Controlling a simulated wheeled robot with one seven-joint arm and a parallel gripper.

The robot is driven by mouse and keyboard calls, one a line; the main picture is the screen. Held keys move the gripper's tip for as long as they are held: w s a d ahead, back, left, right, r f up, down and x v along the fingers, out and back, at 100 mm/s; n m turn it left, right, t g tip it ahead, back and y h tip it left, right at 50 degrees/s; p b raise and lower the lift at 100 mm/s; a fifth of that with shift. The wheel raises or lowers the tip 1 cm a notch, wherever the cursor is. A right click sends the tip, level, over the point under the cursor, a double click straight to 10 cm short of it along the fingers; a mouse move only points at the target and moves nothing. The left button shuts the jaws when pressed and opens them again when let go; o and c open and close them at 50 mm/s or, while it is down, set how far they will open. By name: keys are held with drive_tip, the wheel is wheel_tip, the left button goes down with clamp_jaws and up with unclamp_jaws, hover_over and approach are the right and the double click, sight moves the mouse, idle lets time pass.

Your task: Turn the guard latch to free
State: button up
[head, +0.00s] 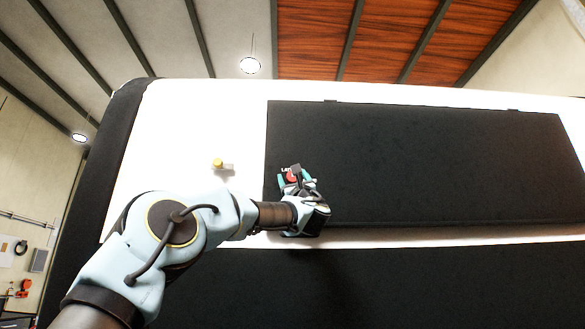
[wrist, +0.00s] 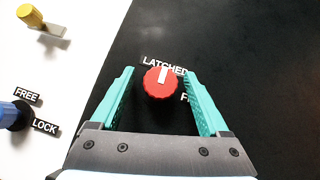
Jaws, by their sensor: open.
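The guard latch is a red ridged knob (wrist: 161,84) with a white pointer bar, on a black panel. In the wrist view its pointer is directed up at the "LATCHED" label (wrist: 164,66). A second label, partly hidden, starts with "F" to the lower right of the knob. My gripper (wrist: 163,78) is open, with one teal finger on each side of the knob and a visible space between each finger and the knob. In the head view my gripper (head: 292,180) is in front of the panel's lower left corner, and the red knob (head: 292,176) shows there.
Left of the black panel (head: 420,160), on the white wall, a yellow-capped peg (wrist: 31,15) sticks out; it also shows in the head view (head: 218,163). A blue knob (wrist: 10,116) with "FREE" and "LOCK" labels is at the wrist view's left edge. The panel's right side is clear.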

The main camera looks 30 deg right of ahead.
drive_tip(key=shift+w+d+r, duration=0.1)
drive_tip(key=shift+w+r, duration=0.25)
drive_tip(key=shift+c, duration=0.3)
clamp_jaws()
